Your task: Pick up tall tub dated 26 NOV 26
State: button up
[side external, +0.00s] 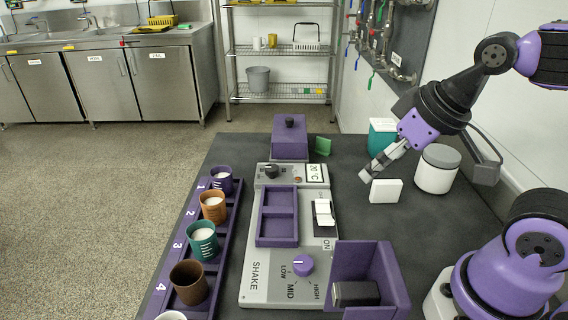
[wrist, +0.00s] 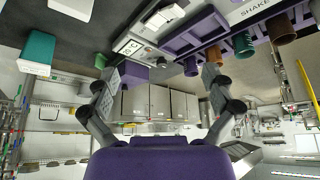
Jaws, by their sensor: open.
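A teal tub (side external: 380,142) stands on the dark bench behind my gripper, partly hidden by it. A white round tub with a grey lid (side external: 436,172) stands to the right of my gripper. I see no readable date on either tub, so I cannot tell which is dated 26 NOV 26. My gripper (side external: 368,172) is above the bench, tilted down to the left. In the wrist view its fingers (wrist: 160,78) are apart with nothing between them.
A small white block (side external: 386,190) lies below my gripper. The shaker panel (side external: 268,278), a purple tray (side external: 277,216) and an open purple box (side external: 372,270) are to the left and front. A purple rack (side external: 231,229) holds several cups along the left edge. A wall board is behind.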

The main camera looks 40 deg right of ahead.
jog(key=shift+w, duration=0.1)
jog(key=m+g+h, duration=0.2)
jog(key=m+h, duration=0.1)
jog(key=m, duration=0.6)
send_over(385, 124)
jog(key=s+a, duration=0.2)
notch_tip(385, 124, down, 4)
jog(key=x, duration=0.4)
jog(key=shift+w+d+f, duration=0.1)
jog(key=shift+d+f, duration=0.15)
jog(key=shift+d, duration=0.1)
jog(key=x, duration=0.5)
jog(key=shift+d+f, duration=0.1)
jog(key=shift+f, duration=0.25)
jog(key=c, duration=1.2)
